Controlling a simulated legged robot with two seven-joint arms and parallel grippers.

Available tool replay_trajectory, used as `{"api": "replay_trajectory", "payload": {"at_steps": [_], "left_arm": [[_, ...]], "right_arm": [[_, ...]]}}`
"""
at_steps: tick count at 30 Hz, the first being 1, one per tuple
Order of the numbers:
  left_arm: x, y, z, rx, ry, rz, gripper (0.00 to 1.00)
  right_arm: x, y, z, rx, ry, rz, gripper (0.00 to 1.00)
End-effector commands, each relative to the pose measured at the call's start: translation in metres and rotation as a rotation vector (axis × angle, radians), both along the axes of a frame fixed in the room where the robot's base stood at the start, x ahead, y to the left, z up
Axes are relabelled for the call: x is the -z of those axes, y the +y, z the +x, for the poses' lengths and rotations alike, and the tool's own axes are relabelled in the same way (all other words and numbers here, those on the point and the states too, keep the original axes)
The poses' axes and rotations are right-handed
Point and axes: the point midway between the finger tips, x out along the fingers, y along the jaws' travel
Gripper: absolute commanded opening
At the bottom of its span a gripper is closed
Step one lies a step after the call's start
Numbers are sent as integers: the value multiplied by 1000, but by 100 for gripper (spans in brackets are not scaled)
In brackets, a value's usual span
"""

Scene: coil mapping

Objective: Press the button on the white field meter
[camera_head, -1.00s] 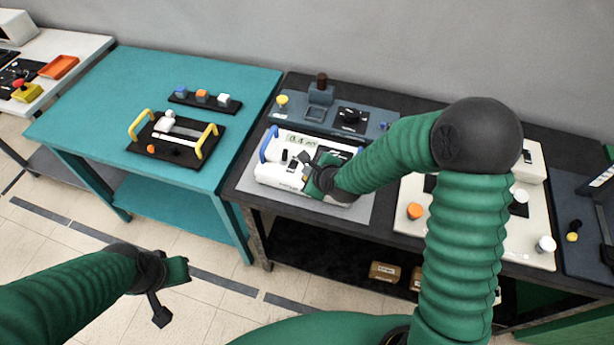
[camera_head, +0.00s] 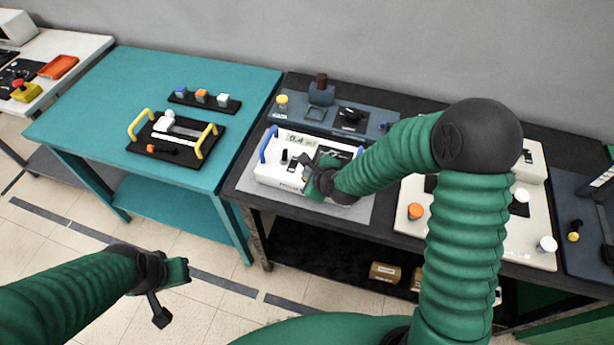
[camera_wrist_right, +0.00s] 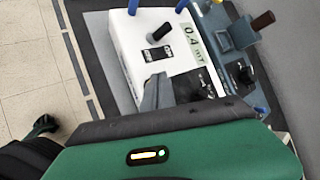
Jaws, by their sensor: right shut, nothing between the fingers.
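The white field meter (camera_head: 272,172) lies on a grey mat on the dark bench. It has blue side handles and a display reading 0.4 mT. In the right wrist view the meter (camera_wrist_right: 125,45) shows a black knob (camera_wrist_right: 157,33) and a small black labelled panel (camera_wrist_right: 158,57). The gripper hides part of the face, and no button is clearly recognisable. My left gripper (camera_head: 170,296) hangs over the floor, away from the meter.
A blue-grey device (camera_head: 330,112) with knobs stands behind the meter. A cream panel (camera_head: 460,232) with orange and white knobs is to its right. A teal table (camera_head: 90,120) with a black handled tray (camera_head: 182,174) stands left. Floor between is clear.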

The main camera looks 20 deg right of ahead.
Motion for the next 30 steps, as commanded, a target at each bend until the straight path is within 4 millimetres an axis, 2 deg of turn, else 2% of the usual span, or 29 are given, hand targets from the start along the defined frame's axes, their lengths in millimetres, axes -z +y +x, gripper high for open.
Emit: {"api": "replay_trajectory", "payload": {"at_steps": [18, 26, 30], "left_arm": [[6, 0, 0, 0, 0, 0, 0], [5, 0, 0, 0, 0, 0, 0], [-1, 0, 0, 0, 0, 0, 0]], "right_arm": [[8, 0, 0, 1, 1, 0, 0], [7, 0, 0, 1, 1, 0, 0], [0, -1, 0, 2, 1, 1, 0]]}}
